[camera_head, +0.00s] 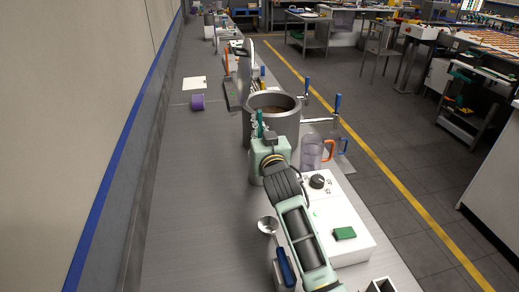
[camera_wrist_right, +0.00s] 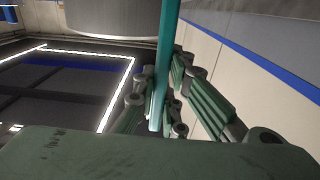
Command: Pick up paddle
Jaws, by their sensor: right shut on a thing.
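The paddle (camera_wrist_right: 168,50) shows in the right wrist view as a teal shaft between the green fingers of my right gripper (camera_wrist_right: 160,100). The fingers are shut on it. In the head view, a short teal part of the paddle (camera_head: 260,119) sticks up at my right gripper (camera_head: 264,137), in front of the big metal pot (camera_head: 288,127). The pot holds something brown. My gripper hides part of the pot's near wall, and the paddle's far end cannot be made out. My left gripper is not in view.
A clear jug with an orange handle (camera_head: 311,153) stands right of my gripper, behind a white box with a knob (camera_head: 341,212). A metal ladle (camera_head: 268,226) lies left of my arm. The counter's left side (camera_head: 190,200) is clear.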

